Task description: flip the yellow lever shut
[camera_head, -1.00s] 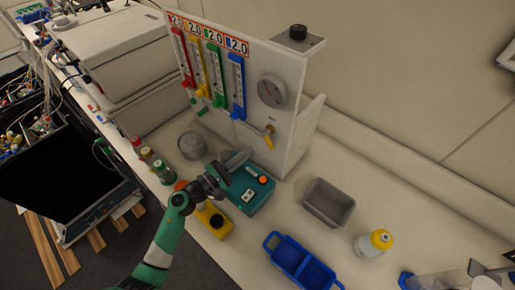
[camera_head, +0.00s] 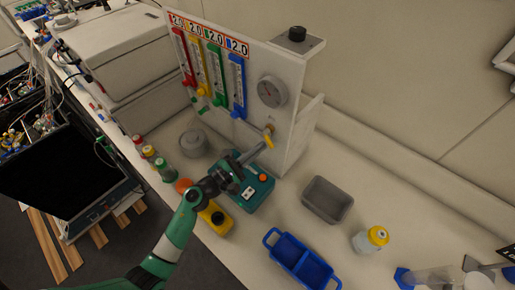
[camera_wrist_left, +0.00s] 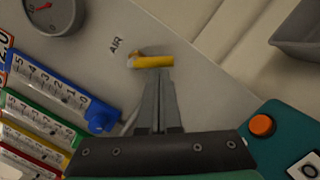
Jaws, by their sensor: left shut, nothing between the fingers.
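The yellow lever (camera_head: 268,138) sits low on the right part of the white panel (camera_head: 265,118), below a round gauge. In the left wrist view the lever (camera_wrist_left: 153,62) lies across the picture beside the word AIR, with its brass mount at its left end. My left gripper (camera_head: 262,148) is shut and empty, with its tips close to the lever. In the left wrist view the shut fingertips (camera_wrist_left: 158,78) point at the lever's underside in the picture; I cannot tell whether they touch it. My right gripper is not in view.
A teal box (camera_head: 254,190) with an orange button stands under my left gripper. Several flowmeters (camera_head: 236,88) and a gauge (camera_head: 272,92) are on the panel. A grey bin (camera_head: 327,200), a blue tray (camera_head: 298,262) and a yellow-capped bottle (camera_head: 370,240) stand to the right.

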